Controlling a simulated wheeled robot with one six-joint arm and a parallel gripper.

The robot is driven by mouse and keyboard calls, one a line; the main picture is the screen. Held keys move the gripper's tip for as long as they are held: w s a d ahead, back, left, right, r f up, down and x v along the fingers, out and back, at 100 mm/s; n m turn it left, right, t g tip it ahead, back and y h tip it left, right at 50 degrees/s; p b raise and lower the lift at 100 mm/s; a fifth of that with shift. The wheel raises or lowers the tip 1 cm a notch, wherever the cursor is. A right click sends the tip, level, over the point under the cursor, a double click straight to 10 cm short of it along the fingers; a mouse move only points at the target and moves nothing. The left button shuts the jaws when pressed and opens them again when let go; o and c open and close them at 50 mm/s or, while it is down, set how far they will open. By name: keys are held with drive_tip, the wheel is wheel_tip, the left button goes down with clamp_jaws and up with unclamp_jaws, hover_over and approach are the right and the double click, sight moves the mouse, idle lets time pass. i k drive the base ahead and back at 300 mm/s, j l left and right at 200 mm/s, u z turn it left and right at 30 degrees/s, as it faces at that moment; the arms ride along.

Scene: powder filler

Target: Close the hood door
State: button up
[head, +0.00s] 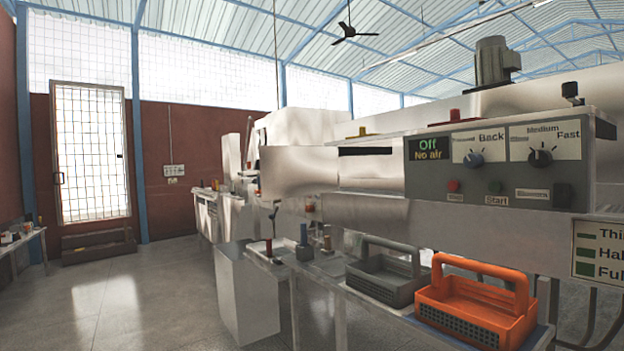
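The powder filler (370,210) is a long pale metal machine across the middle and right. A smooth, shiny metal panel (325,172) juts out on its left side and looks like the hood door. A dark slot (365,151) shows at the panel's upper right. I cannot tell from this view how far the door stands open, and I see no clear handle on it. My gripper is not in view.
A grey control panel (490,172) reads "Off, No air". An orange basket (476,312) and a grey basket (384,272) stand on a low table before the machine, near a pale cabinet (247,292). Open floor (135,290) lies left, toward a barred door (90,152).

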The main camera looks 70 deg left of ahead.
sight(287, 172)
drive_tip(key=k+j+u, duration=0.15)
drive_tip(key=j, duration=1.15)
drive_tip(key=j+u, duration=0.15)
drive_tip(key=j, duration=1.15)
drive_tip(key=j+u, duration=0.15)
drive_tip(key=j, duration=1.15)
drive_tip(key=i+j+u, duration=0.15)
drive_tip(key=j, duration=1.2)
